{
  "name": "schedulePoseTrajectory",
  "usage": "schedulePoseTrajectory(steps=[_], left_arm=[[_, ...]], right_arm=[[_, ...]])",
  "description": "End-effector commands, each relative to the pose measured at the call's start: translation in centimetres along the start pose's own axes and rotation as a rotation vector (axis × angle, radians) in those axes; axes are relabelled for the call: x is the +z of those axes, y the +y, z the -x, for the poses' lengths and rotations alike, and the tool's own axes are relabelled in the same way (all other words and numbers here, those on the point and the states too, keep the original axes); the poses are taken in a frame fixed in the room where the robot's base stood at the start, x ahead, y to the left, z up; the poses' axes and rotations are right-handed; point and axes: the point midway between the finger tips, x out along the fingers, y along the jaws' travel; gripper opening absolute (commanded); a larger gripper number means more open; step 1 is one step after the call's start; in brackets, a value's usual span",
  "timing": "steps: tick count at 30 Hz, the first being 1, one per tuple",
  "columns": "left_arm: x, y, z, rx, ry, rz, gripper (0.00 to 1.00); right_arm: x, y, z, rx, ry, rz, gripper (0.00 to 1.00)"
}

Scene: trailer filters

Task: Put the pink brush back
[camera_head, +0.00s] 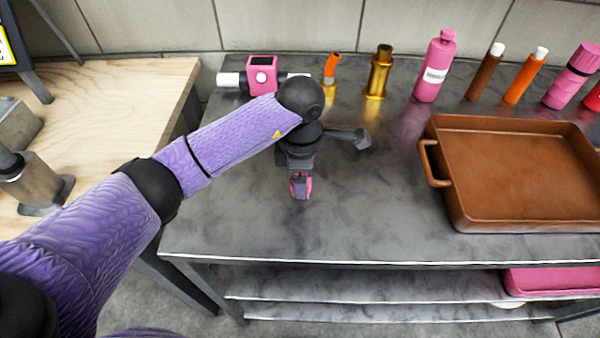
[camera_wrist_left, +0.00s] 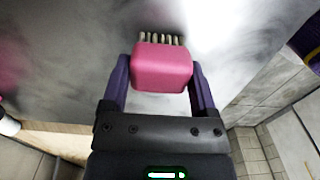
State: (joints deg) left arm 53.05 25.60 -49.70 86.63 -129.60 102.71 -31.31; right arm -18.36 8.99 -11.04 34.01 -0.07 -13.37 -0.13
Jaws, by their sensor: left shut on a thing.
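The pink brush shows in the left wrist view (camera_wrist_left: 162,68) as a pink block with pale bristles along its far edge. My left gripper (camera_wrist_left: 160,85) is shut on it, with one purple finger on each side. In the head view the left gripper (camera_head: 300,184) is over the left part of the grey table (camera_head: 230,220), and a little of the pink brush (camera_head: 308,187) shows between its fingers. I cannot tell whether the brush touches the table top. My right gripper is not in view.
A pink device with white ends (camera_head: 262,76), an orange-topped brass piece (camera_head: 330,75), a gold bottle (camera_head: 379,72) and several other bottles line the back. A brown tray (camera_head: 530,180) stands on the right. The table's front left is clear.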

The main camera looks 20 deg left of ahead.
Motion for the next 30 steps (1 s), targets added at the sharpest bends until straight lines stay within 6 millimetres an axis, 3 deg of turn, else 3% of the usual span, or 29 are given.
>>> schedulePoseTrajectory(steps=[4,5,8,14,17,24,30], left_arm=[[0.0,0.0,-0.4,0.000,0.000,0.000,0.29],[0.0,0.0,-0.3,0.000,0.000,0.000,0.82],[0.0,0.0,-0.2,0.000,0.000,0.000,1.00],[0.0,0.0,-0.1,0.000,0.000,0.000,1.00],[0.0,0.0,1.1,0.002,0.000,0.000,1.00],[0.0,0.1,8.1,0.007,-0.001,-0.001,1.00],[0.0,0.0,11.6,0.001,0.000,0.000,1.00]], right_arm=[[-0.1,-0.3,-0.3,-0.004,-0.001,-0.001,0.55],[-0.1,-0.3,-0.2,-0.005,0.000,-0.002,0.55],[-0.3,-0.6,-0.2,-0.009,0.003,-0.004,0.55],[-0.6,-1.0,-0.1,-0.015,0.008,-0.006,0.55],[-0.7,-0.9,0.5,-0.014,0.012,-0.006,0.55],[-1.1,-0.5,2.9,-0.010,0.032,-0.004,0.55],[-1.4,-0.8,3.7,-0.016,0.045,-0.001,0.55]])
